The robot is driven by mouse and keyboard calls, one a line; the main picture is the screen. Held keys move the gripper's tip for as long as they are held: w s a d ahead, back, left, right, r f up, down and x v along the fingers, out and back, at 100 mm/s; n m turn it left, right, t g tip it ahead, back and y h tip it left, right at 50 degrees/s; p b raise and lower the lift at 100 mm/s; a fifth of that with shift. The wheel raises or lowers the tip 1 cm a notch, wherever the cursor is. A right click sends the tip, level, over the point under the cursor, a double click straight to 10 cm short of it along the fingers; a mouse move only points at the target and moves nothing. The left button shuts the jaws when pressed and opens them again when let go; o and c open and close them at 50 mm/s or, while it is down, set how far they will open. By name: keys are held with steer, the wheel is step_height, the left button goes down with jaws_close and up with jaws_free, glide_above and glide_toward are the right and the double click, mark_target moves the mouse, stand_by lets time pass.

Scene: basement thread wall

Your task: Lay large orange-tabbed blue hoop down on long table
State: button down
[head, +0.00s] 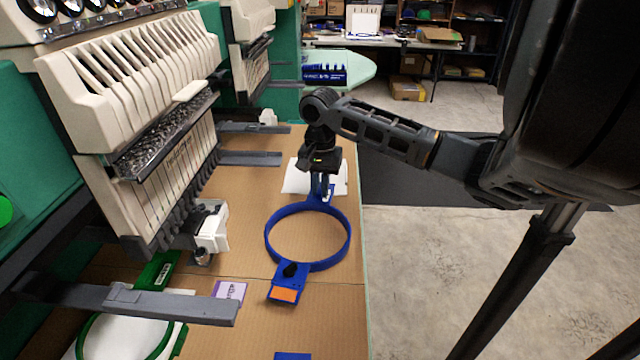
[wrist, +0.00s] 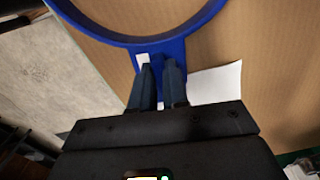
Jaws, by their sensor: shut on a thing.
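The large blue hoop (head: 271,250) has a bracket with an orange tab (head: 285,294) at its near end and a blue tab at its far end. My gripper (head: 323,192) is shut on that far tab. The wrist view shows the fingers (wrist: 160,88) closed on the blue tab below the hoop's ring (wrist: 160,42). The hoop is over the brown top of the long table (head: 222,185), near its right edge. I cannot tell whether it touches the top. A white sheet (head: 297,178) lies under the gripper, partly hidden by it.
The embroidery machine (head: 120,110) stands along the left, with grey arms (head: 165,303) reaching over the table. A green hoop (head: 90,335) and a purple-white card (head: 229,291) lie near front left. A blue piece (head: 293,356) shows at the bottom edge. Floor (head: 450,270) is right.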

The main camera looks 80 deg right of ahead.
steer(key=shift+f, duration=0.5)
steer(key=c, duration=1.1)
jaws_free()
steer(key=shift+o, duration=0.2)
step_height(320, 180, up, 7)
steer(key=shift+r, duration=0.4)
steer(key=shift+s, duration=0.1)
